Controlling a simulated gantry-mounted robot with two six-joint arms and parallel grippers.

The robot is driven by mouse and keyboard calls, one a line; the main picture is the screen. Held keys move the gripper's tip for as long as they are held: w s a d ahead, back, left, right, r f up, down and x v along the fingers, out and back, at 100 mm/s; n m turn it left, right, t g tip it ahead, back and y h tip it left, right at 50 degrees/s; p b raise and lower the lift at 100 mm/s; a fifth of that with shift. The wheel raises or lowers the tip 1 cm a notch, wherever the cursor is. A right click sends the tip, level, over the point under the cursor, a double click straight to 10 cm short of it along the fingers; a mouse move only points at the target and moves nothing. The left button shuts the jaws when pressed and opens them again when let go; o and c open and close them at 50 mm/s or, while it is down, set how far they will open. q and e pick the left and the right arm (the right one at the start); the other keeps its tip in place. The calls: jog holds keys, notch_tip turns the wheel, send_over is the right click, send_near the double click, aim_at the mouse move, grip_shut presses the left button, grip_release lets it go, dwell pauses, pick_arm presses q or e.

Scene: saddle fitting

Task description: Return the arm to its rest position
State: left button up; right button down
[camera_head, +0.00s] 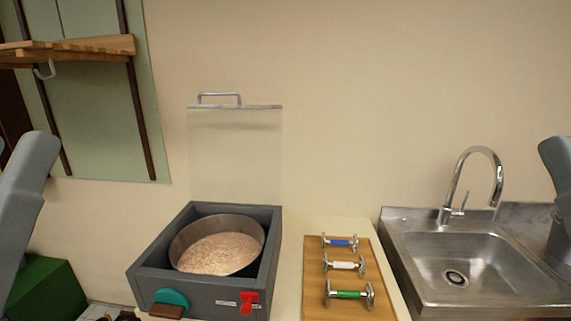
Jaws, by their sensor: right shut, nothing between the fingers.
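My right arm (556,170) shows as a grey link at the right edge, above the right side of the sink. Its fingertips cannot be made out clearly; the right gripper is shut and holds nothing. My left arm (28,185) shows as a grey link at the left edge, and its gripper is out of view.
A grey box (205,300) holds a round pan (182,243) of speckled contents; its clear lid (235,155) stands raised. A wooden board (313,285) carries three spools. A steel sink (395,245) with a tap (480,152) stands right. A wooden shelf (90,47) hangs upper left.

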pick_arm(q)
notch_tip(320, 180, up, 38)
jog(key=p, duration=3.8)
jog(key=shift+w+a+f+y, duration=0.2)
jog(key=shift+a+f+y, duration=0.05)
jog(key=shift+a+y, duration=0.15)
